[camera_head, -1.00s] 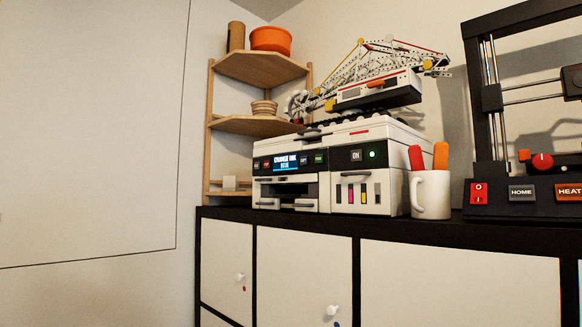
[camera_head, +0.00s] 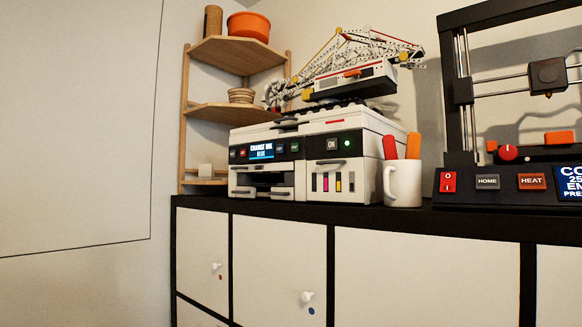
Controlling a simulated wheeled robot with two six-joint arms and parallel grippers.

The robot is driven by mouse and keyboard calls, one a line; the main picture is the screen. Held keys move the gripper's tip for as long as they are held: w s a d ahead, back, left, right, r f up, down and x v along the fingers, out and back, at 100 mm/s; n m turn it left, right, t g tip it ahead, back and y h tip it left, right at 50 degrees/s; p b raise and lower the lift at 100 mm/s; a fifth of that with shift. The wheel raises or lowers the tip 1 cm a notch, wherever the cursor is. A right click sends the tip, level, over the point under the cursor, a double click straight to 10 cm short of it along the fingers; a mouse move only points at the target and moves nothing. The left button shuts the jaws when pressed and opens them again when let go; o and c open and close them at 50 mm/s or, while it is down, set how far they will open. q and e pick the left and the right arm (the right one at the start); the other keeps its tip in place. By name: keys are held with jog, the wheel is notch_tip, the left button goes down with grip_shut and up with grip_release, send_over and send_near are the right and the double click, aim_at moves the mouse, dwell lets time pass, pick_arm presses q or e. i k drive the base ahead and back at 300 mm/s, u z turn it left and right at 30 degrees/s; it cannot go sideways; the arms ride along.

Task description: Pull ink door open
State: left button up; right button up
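The white and black printer (camera_head: 300,155) stands on the black-topped cabinet. Its small screen (camera_head: 262,151) reads "CHANGE INK BLUE". The ink door (camera_head: 327,184) is on the printer's right front, with a dark handle (camera_head: 328,162) along its top and colored ink strips below. The ink door looks closed. A green light glows beside the ON button (camera_head: 332,145). Neither of my grippers is in view.
A white mug (camera_head: 403,184) with red and orange items stands close to the printer's right side. A 3D printer (camera_head: 510,185) is farther right. A crane model (camera_head: 350,70) sits on top. A wooden corner shelf (camera_head: 235,55) stands behind left.

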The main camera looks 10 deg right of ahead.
aim_at(336, 180)
jog(key=z, duration=0.45)
jog(key=i, duration=0.5)
jog(key=u, duration=1.2)
